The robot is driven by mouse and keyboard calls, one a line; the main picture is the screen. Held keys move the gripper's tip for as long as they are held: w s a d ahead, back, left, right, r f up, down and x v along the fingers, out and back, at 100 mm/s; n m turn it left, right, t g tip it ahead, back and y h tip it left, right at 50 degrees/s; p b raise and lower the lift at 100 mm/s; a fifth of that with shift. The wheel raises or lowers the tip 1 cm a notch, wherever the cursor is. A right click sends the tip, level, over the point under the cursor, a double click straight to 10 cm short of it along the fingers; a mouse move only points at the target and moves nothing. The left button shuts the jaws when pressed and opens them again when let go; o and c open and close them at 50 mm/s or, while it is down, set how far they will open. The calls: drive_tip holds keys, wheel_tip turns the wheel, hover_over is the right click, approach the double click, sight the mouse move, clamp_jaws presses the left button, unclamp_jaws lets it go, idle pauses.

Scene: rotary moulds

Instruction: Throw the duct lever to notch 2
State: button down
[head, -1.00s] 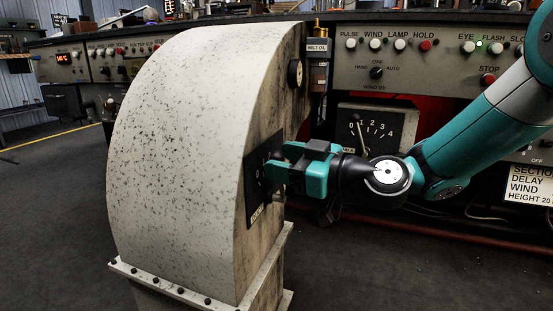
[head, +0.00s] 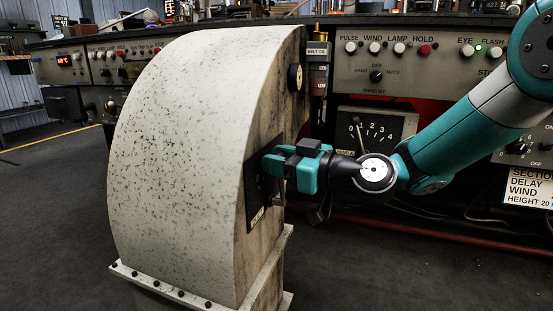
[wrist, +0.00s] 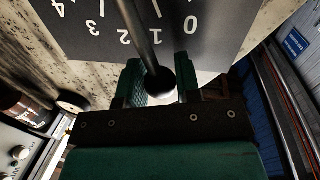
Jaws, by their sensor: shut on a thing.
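A dark scale plate (head: 254,196) is fixed to the narrow side of the large speckled housing. In the wrist view the plate (wrist: 85,45) shows upside-down numerals, with 4, 3, 2, 1 and 0 running left to right. The lever's metal shaft (wrist: 139,32) crosses the plate and appears between the 2 and the 1, ending in a dark round knob (wrist: 161,80). My gripper (wrist: 163,83) is shut on the lever at its knob end. In the head view my gripper (head: 279,168) is at the plate and hides most of the lever.
The speckled housing (head: 190,140) stands left of my arm, with a bolted flange (head: 200,298) at its foot. A second dial (head: 380,128) with its own lever is on the console behind my wrist. The console panel (head: 440,62) carries buttons and knobs. Open floor lies at front right.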

sight(268, 150)
drive_tip(key=shift+w+d+r+m+p, duration=0.2)
drive_tip(key=shift+w+r+m+p, duration=0.05)
drive_tip(key=shift+w+m+p, duration=0.3)
drive_tip(key=shift+w+d+r+m+p, duration=0.2)
drive_tip(key=shift+w+m+p, duration=0.2)
drive_tip(key=shift+w+m, duration=0.1)
drive_tip(key=shift+w+d+f+m, duration=0.15)
drive_tip(key=shift+w+f+m, duration=0.05)
drive_tip(key=shift+w+m, duration=0.15)
drive_tip(key=c, duration=0.8)
unclamp_jaws()
drive_tip(key=v, duration=0.5)
drive_tip(key=p+v, duration=0.1)
drive_tip(key=v, duration=1.1)
drive_tip(key=shift+s+d+r, duration=0.15)
drive_tip(key=shift+r, duration=0.15)
